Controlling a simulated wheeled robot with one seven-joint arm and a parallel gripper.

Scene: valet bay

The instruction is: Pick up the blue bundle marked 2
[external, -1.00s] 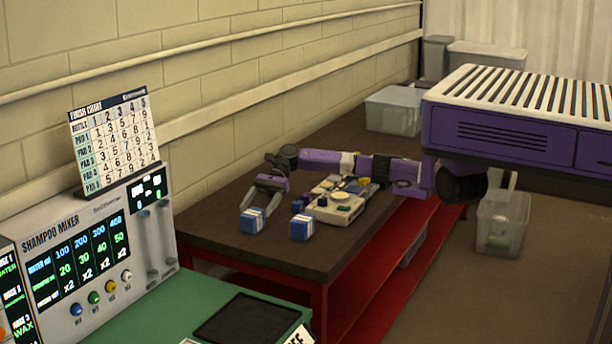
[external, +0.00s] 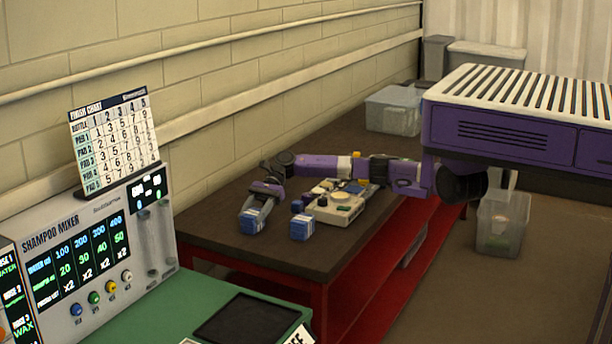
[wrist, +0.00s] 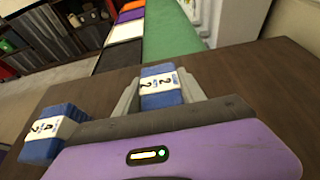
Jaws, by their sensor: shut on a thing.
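A blue bundle with a white band (external: 252,222) is at the near left of the dark tabletop. In the wrist view this bundle (wrist: 160,88) sits between my fingers, and its band carries marks that look like 2s. My gripper (external: 257,208) is shut on it, with a finger on each side. It appears to be at table height; its underside is hidden. A second blue bundle (external: 302,227) stands apart, to the right in the external view. In the wrist view the second bundle (wrist: 53,135) is at the left, with similar 2-like marks.
A cream device with coloured parts (external: 337,203) stands behind the second bundle. A clear bin (external: 393,112) is at the table's far end. A green counter (external: 190,318) with the shampoo mixer (external: 92,262) is at the near left. The tabletop left of my gripper is clear.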

